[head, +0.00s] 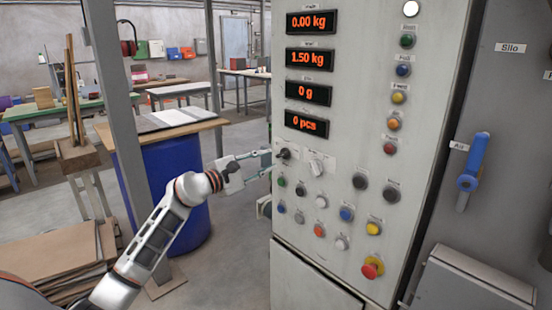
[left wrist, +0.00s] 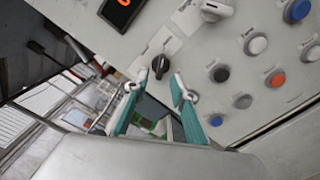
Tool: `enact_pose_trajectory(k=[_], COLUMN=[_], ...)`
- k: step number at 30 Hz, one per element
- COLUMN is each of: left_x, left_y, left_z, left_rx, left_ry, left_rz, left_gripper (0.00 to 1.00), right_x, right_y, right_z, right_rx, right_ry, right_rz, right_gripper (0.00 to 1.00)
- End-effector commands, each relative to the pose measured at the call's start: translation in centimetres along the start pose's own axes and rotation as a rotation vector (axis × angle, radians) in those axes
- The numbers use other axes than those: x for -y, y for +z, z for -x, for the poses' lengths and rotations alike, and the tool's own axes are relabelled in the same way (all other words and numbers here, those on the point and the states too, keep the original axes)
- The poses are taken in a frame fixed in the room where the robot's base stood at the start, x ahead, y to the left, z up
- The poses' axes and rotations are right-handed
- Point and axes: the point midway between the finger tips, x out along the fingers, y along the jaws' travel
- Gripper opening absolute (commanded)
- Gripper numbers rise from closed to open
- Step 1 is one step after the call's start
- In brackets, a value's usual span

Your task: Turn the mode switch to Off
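The control panel has two rotary knobs below its displays, and their labels are too small to read, so I cannot tell which is the mode switch. The black knob (head: 283,154) is at the panel's left edge; it also shows in the left wrist view (left wrist: 161,66). The white knob (head: 316,166) is to its right and shows at the top of the wrist view (left wrist: 214,10). My left gripper (head: 266,163) is open and empty at the panel's left edge, close to the black knob. In the wrist view its fingertips (left wrist: 158,82) are apart, just below that knob. My right gripper is not in view.
Several push buttons sit below the knobs, with a red emergency stop (head: 372,268) low on the panel (head: 345,195). Orange displays (head: 309,57) are above. A blue drum (head: 178,195) stands behind my left arm. A blue-handled valve (head: 473,160) is at the right.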

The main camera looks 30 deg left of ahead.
Motion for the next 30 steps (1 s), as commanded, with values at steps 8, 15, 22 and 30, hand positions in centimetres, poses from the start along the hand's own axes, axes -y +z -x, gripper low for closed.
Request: enact_pose_trajectory(k=[8, 15, 22, 30], left_x=[0.0, 0.1, 0.1, 0.1], left_y=[0.0, 0.1, 0.0, 0.0], left_z=[-3.7, -4.4, -4.4, -4.4], left_rx=[0.001, 0.001, 0.001, 0.001], left_ry=[0.0, -0.001, -0.001, -0.001], left_rz=[0.003, 0.002, 0.002, 0.004], left_gripper=[0.26, 0.26, 0.07, 0.0], right_x=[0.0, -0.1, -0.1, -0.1], right_y=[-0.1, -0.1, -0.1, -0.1], right_z=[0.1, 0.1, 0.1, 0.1], right_rx=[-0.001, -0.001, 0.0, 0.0], right_ry=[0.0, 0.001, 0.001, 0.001], right_rz=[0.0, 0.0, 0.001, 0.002], right_gripper=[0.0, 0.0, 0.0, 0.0])
